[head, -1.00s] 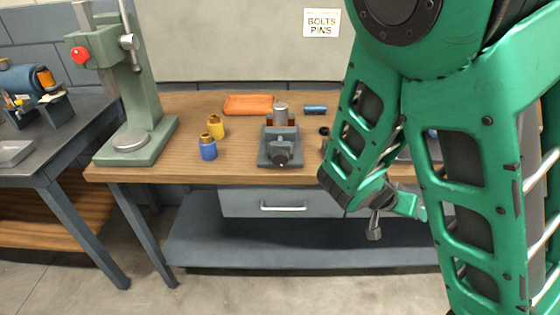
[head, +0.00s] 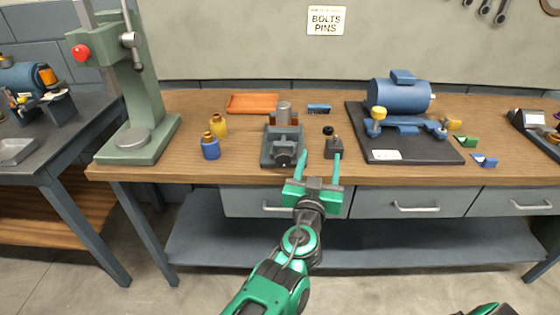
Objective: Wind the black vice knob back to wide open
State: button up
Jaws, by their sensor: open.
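The dark grey vice (head: 270,150) stands near the front edge of the wooden workbench, with a grey cylindrical part (head: 284,114) upright between its jaws. The black knob (head: 284,157) is on the vice's front, facing me. My gripper (head: 319,170) is open, its two green fingers pointing toward the bench just right of the knob. The right finger is close to a small dark block (head: 334,148) with a pin on top; I cannot tell if they touch. Nothing is seen between the fingers.
A blue motor (head: 399,96) on a black base (head: 410,153) is at right. A green press (head: 137,110) stands at left. Bare bench lies between press and bottles.

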aim_at(283, 162)
jog(key=a+f+n+y, duration=0.1)
jog(key=a, duration=0.2)
jog(key=a+n+y, duration=0.1)
jog(key=a, duration=0.2)
jog(key=s+a+f+y, duration=0.1)
jog(key=a+y, duration=0.1)
jog(key=a, duration=0.1)
jog(key=shift+s+a+f+n, duration=0.1)
jog(key=shift+a+f+n, duration=0.2)
jog(key=shift+f+n, duration=0.1)
jog(key=w, duration=0.5)
jog(key=shift+w+d, duration=0.2)
jog(key=shift+w, duration=0.1)
